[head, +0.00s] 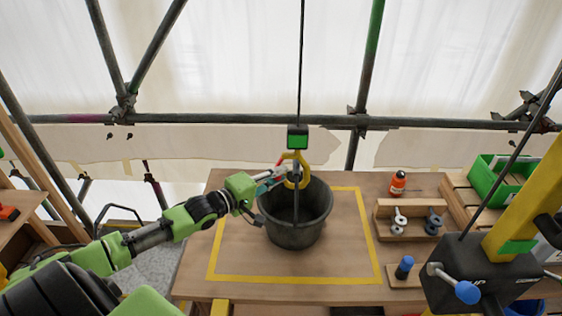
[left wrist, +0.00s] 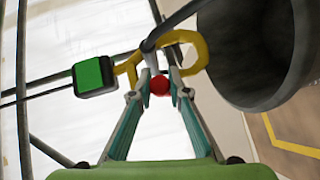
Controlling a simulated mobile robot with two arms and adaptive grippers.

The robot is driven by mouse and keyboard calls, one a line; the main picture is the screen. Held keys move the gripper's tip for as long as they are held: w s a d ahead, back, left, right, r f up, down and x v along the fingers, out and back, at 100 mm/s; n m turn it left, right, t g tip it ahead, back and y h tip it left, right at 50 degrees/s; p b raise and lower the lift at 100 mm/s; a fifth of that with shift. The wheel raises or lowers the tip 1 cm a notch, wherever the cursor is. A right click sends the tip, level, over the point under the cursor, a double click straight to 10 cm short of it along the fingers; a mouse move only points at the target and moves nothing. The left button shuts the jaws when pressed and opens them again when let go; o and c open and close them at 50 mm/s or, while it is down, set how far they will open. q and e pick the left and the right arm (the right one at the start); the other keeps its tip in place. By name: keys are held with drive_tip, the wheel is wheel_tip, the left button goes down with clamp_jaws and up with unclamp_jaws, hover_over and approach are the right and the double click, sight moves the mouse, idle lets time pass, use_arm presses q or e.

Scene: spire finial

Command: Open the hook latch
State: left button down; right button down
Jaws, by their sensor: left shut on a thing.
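A yellow hook (head: 301,160) hangs below a black block with a green face (head: 298,137) over the dark bucket (head: 290,236). In the left wrist view the hook (left wrist: 203,50) and the block (left wrist: 95,75) show beside the bucket (left wrist: 245,55). My left gripper (head: 284,175) reaches in from the left at the hook. In the left wrist view its fingertips (left wrist: 160,80) are closed on a small red knob (left wrist: 159,85) at the hook's latch. A dark bar, seemingly the bucket's handle, passes by the hook. My right gripper is not in view.
The bucket stands on a wooden table (head: 240,291) inside a yellow outline. At right are a wooden holder with shackles (head: 399,222), an orange bottle (head: 398,183), a green crate (head: 487,176) and a black winch with a blue-knobbed crank (head: 467,291). Scaffold poles stand behind.

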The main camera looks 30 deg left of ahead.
use_arm(q)
drive_tip(key=g+p, duration=0.1)
drive_tip(key=r+m+y+p, duration=0.1)
drive_tip(key=p, duration=0.1)
drive_tip(key=shift+s+a+r+m+g, duration=0.1)
drive_tip(key=shift+s+a+m+g, duration=0.1)
drive_tip(key=shift+a+m+g, duration=0.15)
drive_tip(key=shift+s+a+m+g+y+p, duration=0.1)
drive_tip(key=shift+a+m+g+y+p, duration=0.05)
drive_tip(key=shift+m+g+y+p, duration=0.35)
drive_tip(key=shift+s+a+r+m+g+y, duration=0.15)
drive_tip(key=shift+r+m+g+y, duration=0.35)
drive_tip(key=shift+m+g+y, duration=0.3)
drive_tip(key=shift+a+r+m+g+y, duration=0.15)
drive_tip(key=shift+r+m+g+y, duration=0.35)
drive_tip(key=shift+g+y, duration=0.45)
drive_tip(key=shift+s+a+r+m+g+y, duration=0.15)
drive_tip(key=shift+r+m+g+y, duration=0.3)
drive_tip(key=shift+m+g+y, duration=0.4)
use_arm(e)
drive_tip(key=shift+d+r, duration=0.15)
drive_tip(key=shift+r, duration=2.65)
use_arm(q)
drive_tip(key=c, duration=1.9)
unclamp_jaws()
